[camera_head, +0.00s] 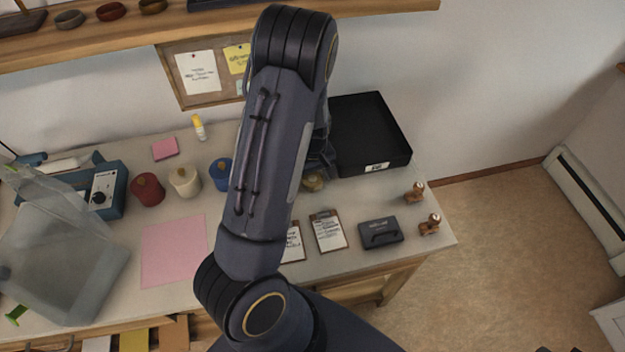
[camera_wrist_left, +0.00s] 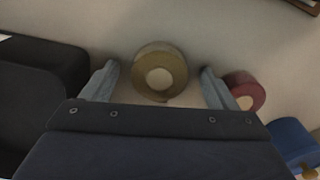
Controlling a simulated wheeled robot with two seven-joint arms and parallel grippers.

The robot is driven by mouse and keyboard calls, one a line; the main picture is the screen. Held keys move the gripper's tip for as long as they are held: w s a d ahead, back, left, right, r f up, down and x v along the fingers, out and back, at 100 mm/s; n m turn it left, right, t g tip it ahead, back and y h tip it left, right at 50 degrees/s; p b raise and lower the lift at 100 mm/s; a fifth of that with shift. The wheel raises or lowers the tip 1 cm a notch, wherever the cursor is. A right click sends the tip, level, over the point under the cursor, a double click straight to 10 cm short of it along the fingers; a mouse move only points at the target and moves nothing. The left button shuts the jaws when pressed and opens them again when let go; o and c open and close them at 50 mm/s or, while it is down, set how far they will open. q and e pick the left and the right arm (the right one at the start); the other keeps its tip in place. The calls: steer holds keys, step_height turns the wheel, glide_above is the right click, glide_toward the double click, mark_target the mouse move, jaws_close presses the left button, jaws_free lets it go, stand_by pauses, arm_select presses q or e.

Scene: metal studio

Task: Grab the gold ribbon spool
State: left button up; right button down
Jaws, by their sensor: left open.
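The gold ribbon spool (camera_wrist_left: 160,72) shows in the left wrist view, upright, with a pale round core facing the camera. It lies between the two spread fingers of my left gripper (camera_wrist_left: 159,80), with space on both sides. In the head view the spool (camera_head: 314,182) is mostly hidden behind my left arm, just right of it on the table. The gripper in that view (camera_head: 320,162) is mostly hidden by the arm too. My left gripper is open and holds nothing. My right gripper is not in view.
A maroon spool (camera_wrist_left: 245,92) and a blue spool (camera_wrist_left: 292,142) stand right of the gold one in the wrist view. A black tray (camera_head: 400,135) is close behind in the head view. Clipboards (camera_head: 328,230) and a black box (camera_head: 380,233) lie in front.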

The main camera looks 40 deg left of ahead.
arm_select(q)
steer(key=shift+c, duration=0.4)
steer(key=c, duration=1)
steer(key=shift+r, duration=0.1)
